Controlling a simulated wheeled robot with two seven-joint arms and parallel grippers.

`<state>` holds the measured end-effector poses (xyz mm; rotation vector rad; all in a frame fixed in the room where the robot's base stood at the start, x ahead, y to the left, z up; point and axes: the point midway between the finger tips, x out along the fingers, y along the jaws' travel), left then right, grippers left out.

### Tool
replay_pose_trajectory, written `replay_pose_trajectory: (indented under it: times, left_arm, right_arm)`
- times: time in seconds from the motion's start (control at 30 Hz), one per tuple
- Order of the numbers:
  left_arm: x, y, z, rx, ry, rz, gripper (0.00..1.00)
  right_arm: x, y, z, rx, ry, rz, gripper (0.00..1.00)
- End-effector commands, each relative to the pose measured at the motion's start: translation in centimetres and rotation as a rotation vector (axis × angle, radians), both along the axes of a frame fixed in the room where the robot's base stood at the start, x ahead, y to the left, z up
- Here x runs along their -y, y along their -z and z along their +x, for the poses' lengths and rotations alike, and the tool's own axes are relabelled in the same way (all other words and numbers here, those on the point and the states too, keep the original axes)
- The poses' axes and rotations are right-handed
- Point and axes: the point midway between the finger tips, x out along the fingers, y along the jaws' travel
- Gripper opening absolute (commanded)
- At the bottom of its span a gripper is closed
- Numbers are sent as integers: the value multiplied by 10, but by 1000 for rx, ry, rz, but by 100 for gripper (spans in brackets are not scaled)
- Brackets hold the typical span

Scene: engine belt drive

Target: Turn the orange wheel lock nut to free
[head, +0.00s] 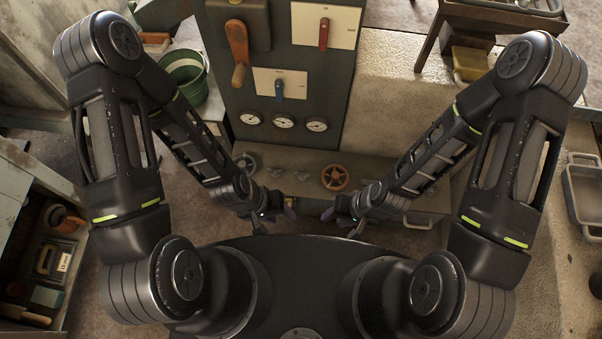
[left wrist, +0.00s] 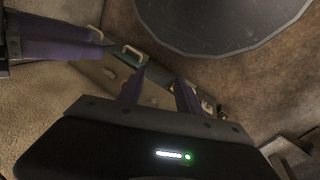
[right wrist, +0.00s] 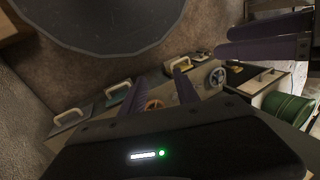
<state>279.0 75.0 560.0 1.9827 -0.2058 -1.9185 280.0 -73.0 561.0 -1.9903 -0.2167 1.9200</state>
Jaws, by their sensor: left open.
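The orange wheel (head: 335,178) is on the bench-top panel below the grey cabinet. It also shows between the fingers in the right wrist view (right wrist: 153,104). Small grey wing-shaped nuts (head: 302,175) stand on the panel left of it, and another small grey part (head: 368,182) is just right of it; I cannot tell which is its lock nut. My left gripper (head: 277,214) is open and empty, in front of the panel, left of the wheel. My right gripper (head: 342,212) is open and empty, nearer to me than the wheel. Neither touches it.
A grey wheel (head: 246,163) sits at the panel's left end. The cabinet (head: 285,110) behind carries gauges, a red lever (head: 323,33), a blue lever (head: 279,89) and an orange handle (head: 237,50). Drawer handles stick out below the panel.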

Motion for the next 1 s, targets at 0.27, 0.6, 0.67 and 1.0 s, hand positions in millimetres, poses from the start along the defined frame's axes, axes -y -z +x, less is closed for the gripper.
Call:
replay_pose_trajectory:
  times: [0.27, 0.6, 0.67, 1.0]
  left_arm:
    - [22, 107, 55, 84, -4, -71, 42]
    - [64, 194, 189, 403, 581, -142, 42]
    - [62, 201, 210, 465, 726, -122, 42]
    - [13, 188, 259, 602, 1548, 30, 42]
  right_arm:
    - [3, 109, 3, 3, 7, -4, 37]
    - [10, 233, 10, 16, 23, -15, 37]
    - [11, 249, 11, 17, 26, -17, 37]
    - [14, 260, 14, 23, 34, -21, 37]
